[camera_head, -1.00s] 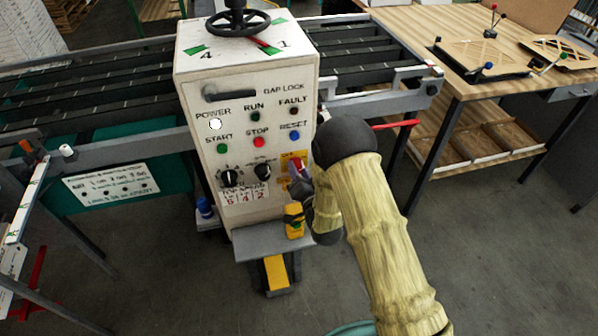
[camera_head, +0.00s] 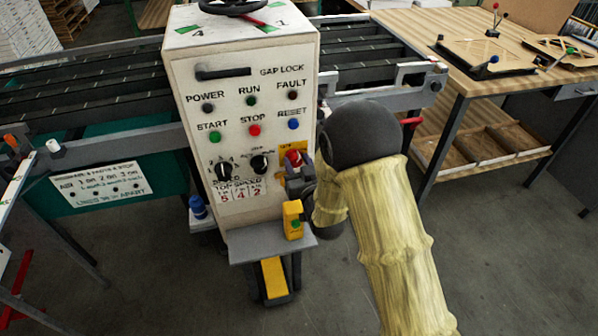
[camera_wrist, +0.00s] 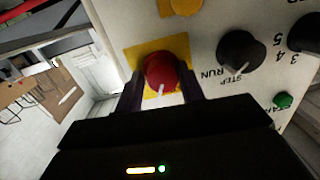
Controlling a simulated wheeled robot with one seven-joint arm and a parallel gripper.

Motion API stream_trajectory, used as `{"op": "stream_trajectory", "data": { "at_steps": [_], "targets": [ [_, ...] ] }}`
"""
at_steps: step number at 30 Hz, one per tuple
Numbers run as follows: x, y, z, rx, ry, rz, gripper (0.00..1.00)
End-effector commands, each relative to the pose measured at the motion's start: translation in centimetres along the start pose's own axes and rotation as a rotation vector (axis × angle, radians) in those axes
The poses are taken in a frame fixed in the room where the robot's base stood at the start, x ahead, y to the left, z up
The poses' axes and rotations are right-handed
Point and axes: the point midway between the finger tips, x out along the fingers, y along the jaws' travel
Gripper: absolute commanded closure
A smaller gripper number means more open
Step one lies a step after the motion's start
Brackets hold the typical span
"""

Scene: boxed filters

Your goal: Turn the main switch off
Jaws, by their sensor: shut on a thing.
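The main switch is a red rotary knob (camera_head: 293,158) with a white pointer line on a yellow plate, at the lower right of the control box's front face (camera_head: 185,125). In the wrist view the knob (camera_wrist: 168,73) sits between the two dark fingers of my gripper (camera_wrist: 165,88). My gripper (camera_head: 298,174) is shut on the knob. In the wrist view the white line points down and slightly left. The POWER lamp (camera_head: 208,108) looks dark. My arm hides the area right of the switch.
Beside the switch are a black STEP/RUN knob (camera_wrist: 241,52) and a speed dial (camera_head: 222,172). A yellow box with a green button (camera_head: 293,220) stands on the shelf (camera_head: 262,244) below. A wooden table (camera_head: 430,30) stands at the right.

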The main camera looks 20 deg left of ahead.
Motion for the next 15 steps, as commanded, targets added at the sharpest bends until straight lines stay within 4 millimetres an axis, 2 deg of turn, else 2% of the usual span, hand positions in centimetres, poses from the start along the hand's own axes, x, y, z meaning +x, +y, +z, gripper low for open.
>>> {"op": "stream_trajectory", "data": {
  "at_steps": [3, 15],
  "targets": [
    [0.09, -0.54, 0.29, -0.11, 0.0, -0.004, 0.84],
    [0.06, -0.66, 0.29, -0.486, -0.023, 0.017, 0.84]
  ]
}}
